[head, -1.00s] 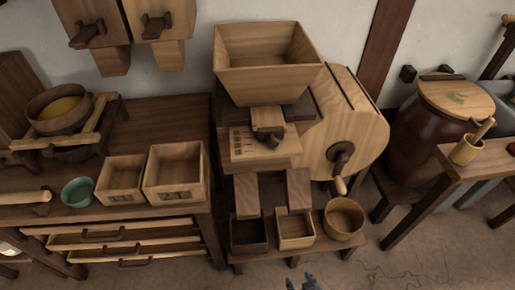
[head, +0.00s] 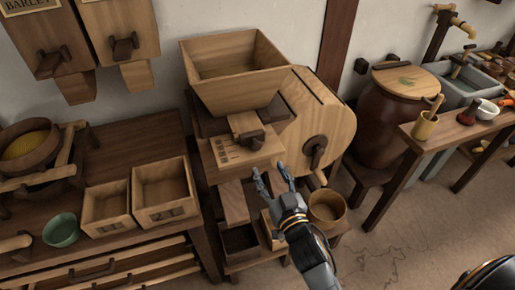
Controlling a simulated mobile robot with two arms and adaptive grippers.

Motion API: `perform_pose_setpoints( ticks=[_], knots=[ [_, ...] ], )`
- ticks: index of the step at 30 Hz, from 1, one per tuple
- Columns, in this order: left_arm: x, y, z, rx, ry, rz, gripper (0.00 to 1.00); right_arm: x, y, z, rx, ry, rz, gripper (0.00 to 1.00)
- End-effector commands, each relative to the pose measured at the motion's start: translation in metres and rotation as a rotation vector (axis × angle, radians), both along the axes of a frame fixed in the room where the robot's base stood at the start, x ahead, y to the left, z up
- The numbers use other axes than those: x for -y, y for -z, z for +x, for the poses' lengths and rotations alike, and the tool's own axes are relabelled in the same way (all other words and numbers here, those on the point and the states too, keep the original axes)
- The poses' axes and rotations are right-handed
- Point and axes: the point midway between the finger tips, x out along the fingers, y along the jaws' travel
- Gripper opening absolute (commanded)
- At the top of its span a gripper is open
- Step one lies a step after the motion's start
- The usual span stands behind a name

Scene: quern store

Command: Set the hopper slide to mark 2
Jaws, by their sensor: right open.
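The wooden hopper (head: 237,88) stands on the mill in the middle of the head view. Below its mouth is the hopper slide (head: 242,123), a pale wooden board with a dark knob (head: 250,141) at its front. A row of small dark marks (head: 223,151) lies on the board to the left of the slide; I cannot read which mark the slide is at. My right gripper (head: 273,178) is open and empty, in front of and below the knob, apart from it. My left gripper is not in view.
A drum with a crank (head: 316,155) is right of the hopper. Under the mill stand small wooden boxes (head: 240,240) and a round tub (head: 327,208). Left is a bench with two open boxes (head: 163,190) and a green bowl (head: 62,231). A table (head: 455,130) is at the right.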

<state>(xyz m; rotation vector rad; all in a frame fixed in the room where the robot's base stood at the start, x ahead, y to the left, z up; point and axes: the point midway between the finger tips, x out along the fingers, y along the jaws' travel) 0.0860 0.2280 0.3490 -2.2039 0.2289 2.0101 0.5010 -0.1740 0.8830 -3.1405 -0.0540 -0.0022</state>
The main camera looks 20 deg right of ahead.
Motion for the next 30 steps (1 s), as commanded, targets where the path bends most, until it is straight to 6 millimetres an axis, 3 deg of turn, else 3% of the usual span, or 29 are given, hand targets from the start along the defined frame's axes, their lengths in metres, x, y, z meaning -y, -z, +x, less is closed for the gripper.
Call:
perform_pose_setpoints(
  ticks=[6,12,18,26,30],
  knots=[
    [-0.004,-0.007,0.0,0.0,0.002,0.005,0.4,-0.002,-0.002,0.048,0.002,-0.001,-0.002,0.52],
    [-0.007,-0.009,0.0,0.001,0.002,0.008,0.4,-0.003,-0.001,0.079,0.0,-0.001,-0.001,0.52],
    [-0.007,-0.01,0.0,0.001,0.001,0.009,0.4,-0.003,0.0,0.092,-0.002,0.0,0.001,0.52],
    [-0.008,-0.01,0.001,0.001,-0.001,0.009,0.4,-0.003,0.0,0.093,-0.001,0.0,0.0,0.52],
    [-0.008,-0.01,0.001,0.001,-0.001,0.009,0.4,-0.003,0.0,0.092,-0.001,0.0,0.0,0.27]
  ],
)
